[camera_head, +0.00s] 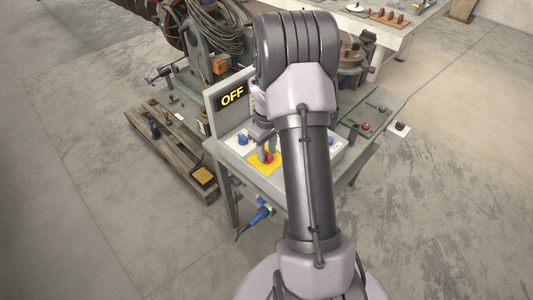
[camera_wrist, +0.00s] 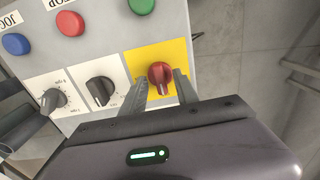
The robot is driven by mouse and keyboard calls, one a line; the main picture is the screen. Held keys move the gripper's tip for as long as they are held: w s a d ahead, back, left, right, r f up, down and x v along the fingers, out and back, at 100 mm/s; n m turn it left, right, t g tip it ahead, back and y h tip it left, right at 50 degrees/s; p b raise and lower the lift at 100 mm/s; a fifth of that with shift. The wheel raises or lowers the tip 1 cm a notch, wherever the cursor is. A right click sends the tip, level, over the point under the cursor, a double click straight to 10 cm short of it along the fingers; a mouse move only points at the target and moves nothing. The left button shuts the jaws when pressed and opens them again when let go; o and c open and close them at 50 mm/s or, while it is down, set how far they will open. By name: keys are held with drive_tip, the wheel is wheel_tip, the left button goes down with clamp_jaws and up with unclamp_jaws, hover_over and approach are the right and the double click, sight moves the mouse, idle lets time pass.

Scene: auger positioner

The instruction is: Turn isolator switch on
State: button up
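The isolator switch is a red rotary knob (camera_wrist: 160,74) on a yellow plate (camera_wrist: 147,54) at the panel's edge. The knob (camera_head: 268,157) and yellow plate (camera_head: 258,168) also show in the head view, partly hidden by my gripper. My gripper (camera_wrist: 161,82) is open, with one finger on each side of the red knob. Gaps show between knob and fingers in the wrist view; I cannot tell how deep the fingertips reach. A display (camera_head: 232,95) on the panel's upright board reads OFF.
Beside the switch are a black knob (camera_wrist: 102,90), a grey knob (camera_wrist: 52,100), and blue (camera_wrist: 16,44), red (camera_wrist: 70,23) and green (camera_wrist: 141,5) buttons. A wooden pallet (camera_head: 172,160) lies left of the bench. Floor is clear at the right.

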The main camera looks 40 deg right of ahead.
drive_tip(key=shift+f, duration=0.1)
clamp_jaws()
drive_tip(key=shift+m, duration=0.4)
drive_tip(key=m, duration=0.3)
drive_tip(key=shift+m, duration=0.4)
drive_tip(key=m+b, duration=0.1)
drive_tip(key=m, duration=0.3)
drive_tip(key=shift+m, duration=0.3)
drive_tip(key=m+b, duration=0.1)
drive_tip(key=m, duration=0.3)
drive_tip(key=m+b, duration=0.1)
drive_tip(key=m, duration=0.3)
drive_tip(key=shift+m, duration=0.6)
